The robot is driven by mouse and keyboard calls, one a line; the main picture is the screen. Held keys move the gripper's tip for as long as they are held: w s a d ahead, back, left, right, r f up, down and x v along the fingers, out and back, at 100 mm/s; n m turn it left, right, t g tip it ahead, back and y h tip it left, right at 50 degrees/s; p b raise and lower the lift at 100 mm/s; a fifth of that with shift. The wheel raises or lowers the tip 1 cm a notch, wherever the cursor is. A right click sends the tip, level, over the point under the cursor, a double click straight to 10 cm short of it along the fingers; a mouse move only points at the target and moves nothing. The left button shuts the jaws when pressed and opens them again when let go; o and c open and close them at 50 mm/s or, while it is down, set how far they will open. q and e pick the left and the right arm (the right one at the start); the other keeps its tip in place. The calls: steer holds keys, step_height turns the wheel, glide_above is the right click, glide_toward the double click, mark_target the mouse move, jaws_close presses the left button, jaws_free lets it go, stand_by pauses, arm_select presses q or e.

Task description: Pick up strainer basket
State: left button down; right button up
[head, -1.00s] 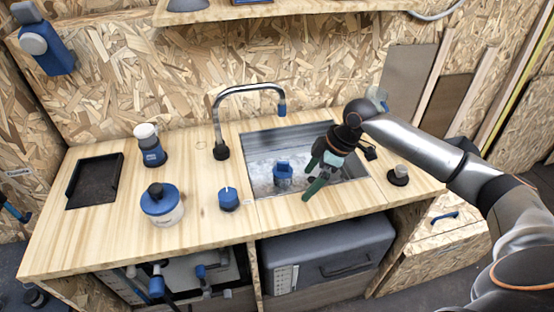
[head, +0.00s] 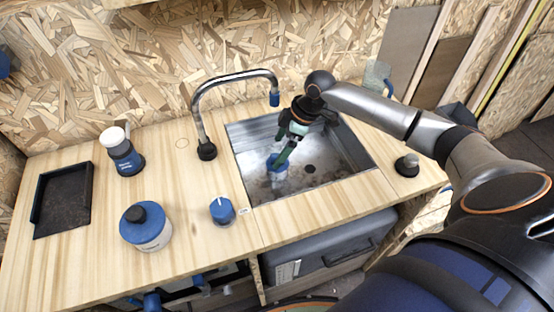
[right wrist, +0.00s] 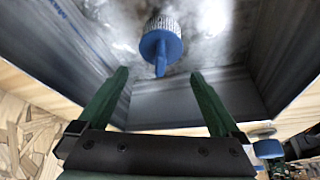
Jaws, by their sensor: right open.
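The strainer basket (right wrist: 161,43) has a blue top with a small handle and a pale perforated body. It sits in the metal sink (head: 325,172). In the head view the strainer basket (head: 276,166) is partly hidden by my right gripper (head: 283,160). In the right wrist view my right gripper (right wrist: 158,80) has its two green fingers spread wide and empty. The strainer basket shows beyond the fingertips, between their lines, with a gap to them. My left gripper is not in view.
A curved faucet (head: 232,80) stands behind the sink's left corner. A blue knob (head: 222,210), a blue-and-white jar (head: 146,228), a bottle (head: 122,152) and a black tray (head: 63,200) stand on the counter to the left. A dark knob (head: 406,165) is at the right.

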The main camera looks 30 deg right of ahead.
mark_target(273, 161)
steer(key=x, duration=0.6)
steer(key=shift+s+d+f, duration=0.1)
steer(key=shift+d+f, duration=0.05)
steer(key=shift+f, duration=0.4)
steer(key=shift+r, duration=0.1)
steer(key=c, duration=1.5)
